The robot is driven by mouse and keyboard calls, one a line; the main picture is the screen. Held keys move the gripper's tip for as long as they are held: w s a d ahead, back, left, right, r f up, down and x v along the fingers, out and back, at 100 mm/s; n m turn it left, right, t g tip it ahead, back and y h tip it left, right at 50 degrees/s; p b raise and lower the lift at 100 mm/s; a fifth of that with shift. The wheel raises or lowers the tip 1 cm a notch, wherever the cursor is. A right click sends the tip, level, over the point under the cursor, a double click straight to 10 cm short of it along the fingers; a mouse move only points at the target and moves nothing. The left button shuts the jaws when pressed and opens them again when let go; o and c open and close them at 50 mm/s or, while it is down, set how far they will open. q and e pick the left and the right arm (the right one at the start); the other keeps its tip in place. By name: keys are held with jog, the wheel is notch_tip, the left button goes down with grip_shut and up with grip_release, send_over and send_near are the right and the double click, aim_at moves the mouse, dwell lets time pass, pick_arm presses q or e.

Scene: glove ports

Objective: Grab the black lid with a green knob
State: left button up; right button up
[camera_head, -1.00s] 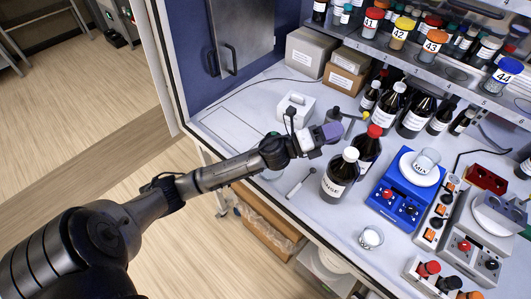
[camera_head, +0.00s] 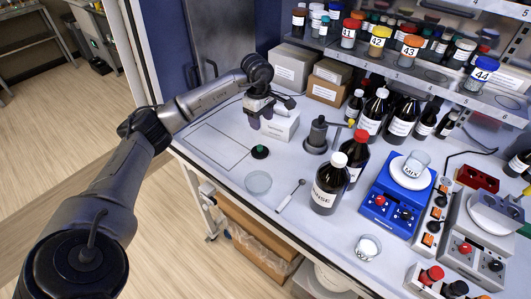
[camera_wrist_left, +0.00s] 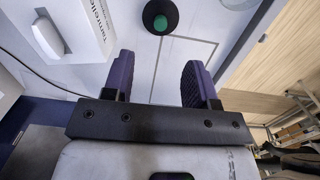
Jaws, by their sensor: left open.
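The black lid with a green knob (camera_head: 260,152) lies flat on the white bench at the edge of a thin outlined rectangle. In the left wrist view the lid (camera_wrist_left: 160,17) is at the top, cut off by the frame edge, with its green knob facing the camera. My left gripper (camera_head: 260,117) points down above the bench, behind the lid in the head view and in front of a white box. Its purple fingers (camera_wrist_left: 158,82) are apart with nothing between them, and the lid is out beyond them. My right gripper is not in view.
The white box (camera_head: 272,125) stands close to the left gripper. The outlined area (camera_head: 215,145) left of the lid is clear.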

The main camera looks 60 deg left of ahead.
pick_arm(q)
jog(key=a, duration=0.1)
send_over(260, 146)
jog(key=f, duration=0.7)
jog(key=shift+s+a+f+b, duration=0.2)
jog(key=shift+b, duration=0.1)
jog(key=shift+w+d+f, duration=0.1)
jog(key=shift+f, duration=1.4)
jog(key=shift+w+d+f, duration=0.1)
jog(key=shift+f, duration=1.4)
jog(key=shift+c, duration=0.4)
grip_shut()
